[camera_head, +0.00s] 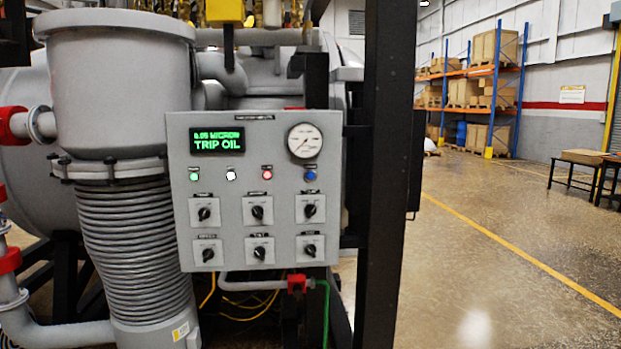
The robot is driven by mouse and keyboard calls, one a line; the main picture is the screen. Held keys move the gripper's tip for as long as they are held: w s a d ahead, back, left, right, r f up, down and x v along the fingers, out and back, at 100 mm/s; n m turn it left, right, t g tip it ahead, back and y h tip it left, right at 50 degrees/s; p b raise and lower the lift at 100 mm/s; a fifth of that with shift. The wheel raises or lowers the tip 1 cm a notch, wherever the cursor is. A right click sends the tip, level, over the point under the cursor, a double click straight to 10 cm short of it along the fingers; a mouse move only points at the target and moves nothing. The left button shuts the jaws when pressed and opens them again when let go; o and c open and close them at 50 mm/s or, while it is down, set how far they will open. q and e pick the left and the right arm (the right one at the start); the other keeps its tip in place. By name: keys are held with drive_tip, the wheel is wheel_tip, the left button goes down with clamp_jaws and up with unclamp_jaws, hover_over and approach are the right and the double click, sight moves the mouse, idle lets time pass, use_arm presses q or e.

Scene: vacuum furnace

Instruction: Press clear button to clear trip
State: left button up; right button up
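A grey control panel (231,235) faces me, left of the middle of the head view. Its black display (217,142) reads "0.05 MICRON" and "TRIP OIL" in green. Below runs a row of small round buttons or lamps: green (194,177), white (230,175), red (267,174) and blue (311,175). Their labels are too small to read, so I cannot tell which one is the clear button. Neither of my grippers is in view.
A round gauge (305,141) sits at the panel's upper right, with several black rotary switches (258,212) below the buttons. A dark upright post (385,180) stands just right of the panel. A ribbed grey bellows (130,240) stands at its left. Open floor (480,270) lies right.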

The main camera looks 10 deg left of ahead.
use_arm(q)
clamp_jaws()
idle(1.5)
